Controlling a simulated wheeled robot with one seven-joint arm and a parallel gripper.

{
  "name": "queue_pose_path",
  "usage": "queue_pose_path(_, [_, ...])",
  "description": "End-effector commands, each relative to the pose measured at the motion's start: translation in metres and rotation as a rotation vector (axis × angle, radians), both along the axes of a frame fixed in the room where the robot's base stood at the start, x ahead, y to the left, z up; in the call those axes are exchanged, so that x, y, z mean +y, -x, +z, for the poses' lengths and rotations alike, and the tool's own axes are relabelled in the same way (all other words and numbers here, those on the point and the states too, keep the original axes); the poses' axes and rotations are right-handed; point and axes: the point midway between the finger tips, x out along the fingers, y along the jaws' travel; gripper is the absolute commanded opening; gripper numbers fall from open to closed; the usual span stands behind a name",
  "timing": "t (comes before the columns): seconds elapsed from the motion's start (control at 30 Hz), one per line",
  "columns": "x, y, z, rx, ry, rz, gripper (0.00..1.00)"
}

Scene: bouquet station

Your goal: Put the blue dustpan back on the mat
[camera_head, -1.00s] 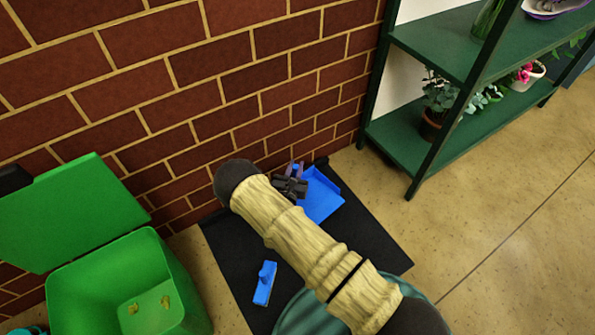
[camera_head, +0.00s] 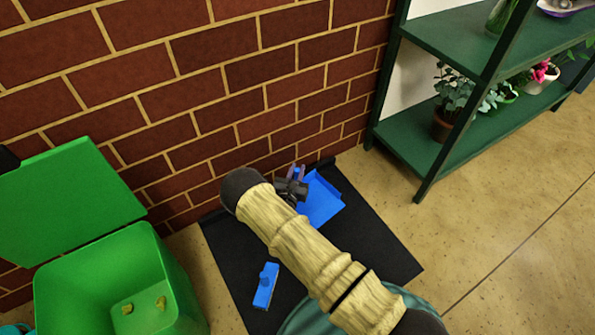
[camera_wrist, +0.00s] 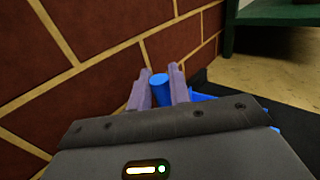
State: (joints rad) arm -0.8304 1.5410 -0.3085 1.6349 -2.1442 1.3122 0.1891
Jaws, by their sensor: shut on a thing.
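The blue dustpan (camera_head: 322,203) is at the back of the black mat (camera_head: 372,246), near the brick wall. I cannot tell whether it rests on the mat or is held just above it. My gripper (camera_head: 297,172) is at the dustpan's left side, shut on its handle. In the wrist view, the two fingertips of my gripper (camera_wrist: 158,84) stand on either side of the round blue handle (camera_wrist: 160,90). Part of the dustpan and mat is hidden behind my arm and gripper.
A blue brush (camera_head: 265,287) lies on the mat's front left part. A green bin (camera_head: 110,290) with its lid (camera_head: 65,205) open stands at left. A green shelf (camera_head: 425,150) with potted plants is at right. The brick wall (camera_head: 200,90) is close behind my gripper.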

Motion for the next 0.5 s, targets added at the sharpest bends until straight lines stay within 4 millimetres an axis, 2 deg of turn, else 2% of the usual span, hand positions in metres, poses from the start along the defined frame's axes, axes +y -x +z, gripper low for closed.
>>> queue_pose_path(0.2, [0.0001, -0.0002, 0.0008, -0.001, 0.0, 0.0, 0.0])
queue_pose_path(0.23, [0.0001, -0.0002, 0.0008, -0.002, 0.0, 0.0, 0.23])
queue_pose_path(0.33, [0.0001, -0.0002, 0.0008, -0.001, 0.0, 0.0, 0.43])
queue_pose_path(0.5, [0.0, -0.0001, 0.0006, -0.001, 0.0, 0.0, 0.45])
